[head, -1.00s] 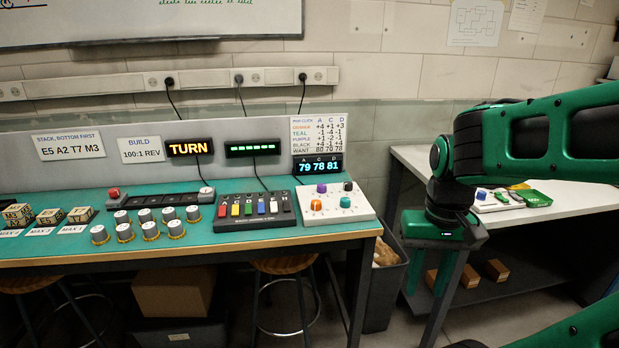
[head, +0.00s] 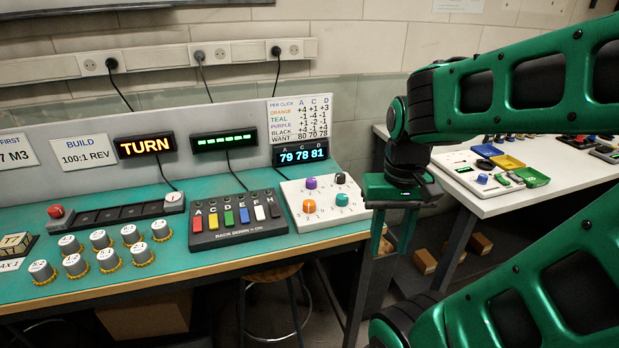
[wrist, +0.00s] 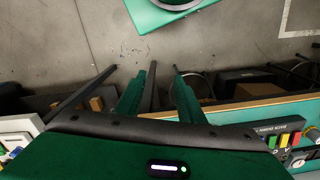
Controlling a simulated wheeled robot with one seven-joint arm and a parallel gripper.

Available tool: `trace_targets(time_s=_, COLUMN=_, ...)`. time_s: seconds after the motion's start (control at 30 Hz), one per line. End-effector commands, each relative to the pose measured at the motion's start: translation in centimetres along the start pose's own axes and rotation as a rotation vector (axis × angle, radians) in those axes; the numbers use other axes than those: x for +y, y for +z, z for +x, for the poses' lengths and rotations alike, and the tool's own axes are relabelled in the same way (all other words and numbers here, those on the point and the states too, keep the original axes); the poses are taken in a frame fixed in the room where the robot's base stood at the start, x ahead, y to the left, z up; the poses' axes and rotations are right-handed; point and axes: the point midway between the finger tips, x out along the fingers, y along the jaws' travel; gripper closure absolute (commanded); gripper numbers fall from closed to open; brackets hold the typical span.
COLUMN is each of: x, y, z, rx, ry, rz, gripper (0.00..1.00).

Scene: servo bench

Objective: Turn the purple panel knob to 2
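The purple knob (head: 310,183) stands at the back left of the white knob panel (head: 324,217) at the bench's right end. An orange knob (head: 309,206), a teal knob (head: 342,199) and a black knob (head: 340,178) share that panel. The purple knob's pointer setting is too small to read. My gripper (head: 392,238) points down just right of the panel, past the bench's end, touching nothing. In the wrist view its two green fingers (wrist: 157,95) are apart with floor between them.
The display (head: 302,154) reads 79 78 81; the chart (head: 299,121) above lists clicks per colour. A switch box (head: 238,237) with coloured levers lies left of the panel. A white side table (head: 481,207) with small parts stands right. Floor shows between bench and table.

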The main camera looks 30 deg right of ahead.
Motion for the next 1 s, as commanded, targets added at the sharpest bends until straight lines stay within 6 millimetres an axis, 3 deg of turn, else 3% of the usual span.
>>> trace_targets(time_s=0.07, x=0.4, y=0.6, z=-0.5, rx=0.013, ry=-0.007, rz=-0.007, gripper=0.55)
trace_targets(time_s=0.17, x=0.0, y=-0.9, z=-1.2, rx=0.036, ry=-0.012, rz=-0.04, gripper=0.55)
trace_targets(time_s=0.27, x=-1.3, y=-4.7, z=-2.1, rx=0.079, ry=-0.019, rz=-0.12, gripper=0.55)
trace_targets(time_s=0.5, x=-6.2, y=-17.3, z=-4.5, rx=0.233, ry=-0.065, rz=-0.398, gripper=0.55)
trace_targets(time_s=0.7, x=-9.7, y=-25.2, z=-5.4, rx=0.342, ry=-0.104, rz=-0.579, gripper=0.55)
trace_targets(time_s=0.8, x=-10.8, y=-27.3, z=-5.6, rx=0.376, ry=-0.118, rz=-0.632, gripper=0.55)
trace_targets(time_s=1.0, x=-11.5, y=-28.9, z=-5.1, rx=0.397, ry=-0.127, rz=-0.666, gripper=0.55)
